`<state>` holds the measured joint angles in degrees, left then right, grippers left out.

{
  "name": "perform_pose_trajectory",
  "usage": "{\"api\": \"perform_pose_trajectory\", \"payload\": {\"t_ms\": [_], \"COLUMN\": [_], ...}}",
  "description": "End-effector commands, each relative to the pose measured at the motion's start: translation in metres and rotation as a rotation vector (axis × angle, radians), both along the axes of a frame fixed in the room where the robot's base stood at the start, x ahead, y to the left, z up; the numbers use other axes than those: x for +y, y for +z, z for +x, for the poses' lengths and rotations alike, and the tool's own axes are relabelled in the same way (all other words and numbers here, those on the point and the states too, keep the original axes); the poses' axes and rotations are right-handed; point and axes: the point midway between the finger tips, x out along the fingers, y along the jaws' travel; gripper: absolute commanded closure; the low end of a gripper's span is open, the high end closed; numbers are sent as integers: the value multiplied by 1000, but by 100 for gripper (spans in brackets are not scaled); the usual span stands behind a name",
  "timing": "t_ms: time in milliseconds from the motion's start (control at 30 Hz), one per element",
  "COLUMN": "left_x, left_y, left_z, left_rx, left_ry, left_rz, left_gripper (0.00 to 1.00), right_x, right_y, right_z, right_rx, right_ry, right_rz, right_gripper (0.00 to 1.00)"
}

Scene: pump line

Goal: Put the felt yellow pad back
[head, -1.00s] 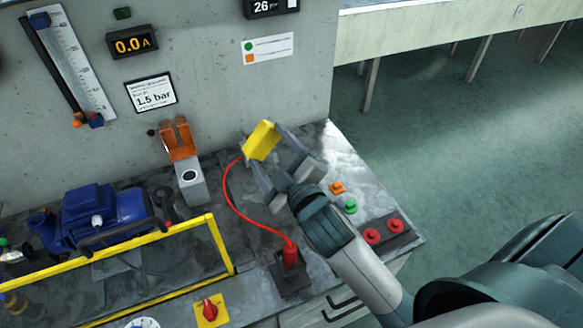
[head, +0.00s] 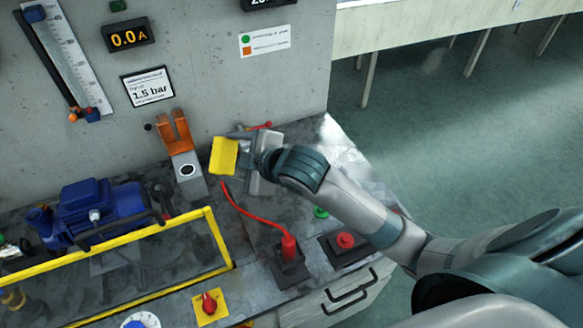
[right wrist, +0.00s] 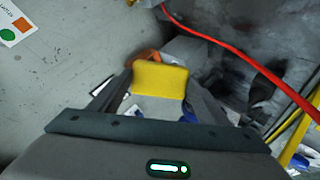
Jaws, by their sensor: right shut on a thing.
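The yellow pad (head: 224,156) is held in my right gripper (head: 240,154), whose jaws are shut on it above the bench. In the head view the pad is just right of the orange forked holder (head: 174,133) on a grey block, with a gap between them in the picture. In the right wrist view the pad (right wrist: 160,79) sits between my two fingers, and part of the orange holder (right wrist: 143,56) shows behind it. The pad hides the rest of the holder there. My left gripper is not in view.
A red cable (head: 245,212) rises from a red plug (head: 289,248) and passes close below the pad. A yellow rail (head: 215,240) and a blue pump (head: 90,210) stand to the left. The grey wall (head: 215,85) is behind. A red button (head: 345,240) is at the right.

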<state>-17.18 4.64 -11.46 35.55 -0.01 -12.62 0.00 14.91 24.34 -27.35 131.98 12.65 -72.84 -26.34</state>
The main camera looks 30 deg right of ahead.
Motion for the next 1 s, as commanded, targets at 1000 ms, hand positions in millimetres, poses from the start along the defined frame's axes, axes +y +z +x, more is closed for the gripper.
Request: {"api": "perform_pose_trajectory", "payload": {"t_ms": [1000], "left_x": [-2], "left_y": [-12], "left_z": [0], "left_rx": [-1], "left_ry": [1], "left_rz": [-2], "left_gripper": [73], "right_x": [-191], "right_y": [-27], "right_z": [-58], "right_rx": [809], "right_ry": [551], "right_rz": [-846], "right_gripper": [48]}}
